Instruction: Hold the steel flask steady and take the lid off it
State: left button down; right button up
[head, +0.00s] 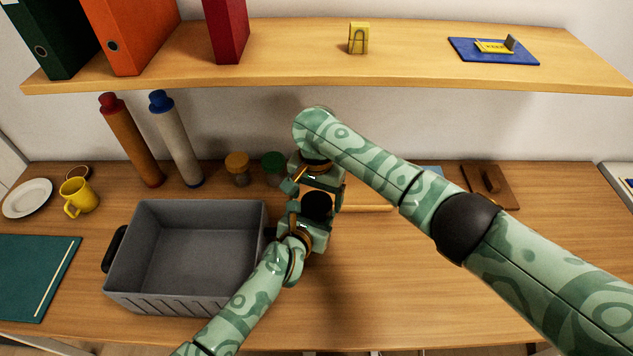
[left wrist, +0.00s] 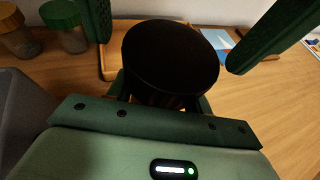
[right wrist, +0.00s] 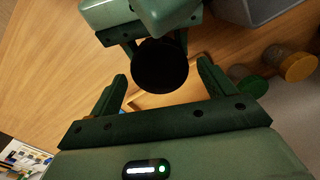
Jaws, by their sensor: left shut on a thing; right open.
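The flask's round black lid (head: 317,205) shows between my two grippers in the head view. It also shows from above in the left wrist view (left wrist: 170,55) and in the right wrist view (right wrist: 160,66). The steel body is nearly all hidden under the lid and behind the grippers. My left gripper (head: 305,228) is shut on the flask below the lid. My right gripper (head: 318,186) is open just above. In the right wrist view its two fingers (right wrist: 161,72) stand apart, with the lid beyond and between their tips; I see no contact.
A grey crate (head: 255,208) stands left of the grippers. Orange-lidded (head: 237,162) and green-lidded (head: 272,164) jars stand behind. A wooden tray (head: 372,208) lies just right of the flask. A shelf (head: 290,70) overhangs the back. The front right of the desk is clear.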

jog(key=shift+f, duration=1.2)
jog(key=shift+c, duration=0.3)
jog(key=c, duration=0.9)
jog(key=o, duration=1)
jog(key=shift+o, duration=0.2)
jog(key=shift+r, duration=0.1)
notch_tip(320, 180, up, 8)
jog(key=shift+f, duration=0.2)
jog(key=shift+c, duration=0.4)
notch_tip(320, 180, down, 8)
jog(key=shift+r, duration=0.1)
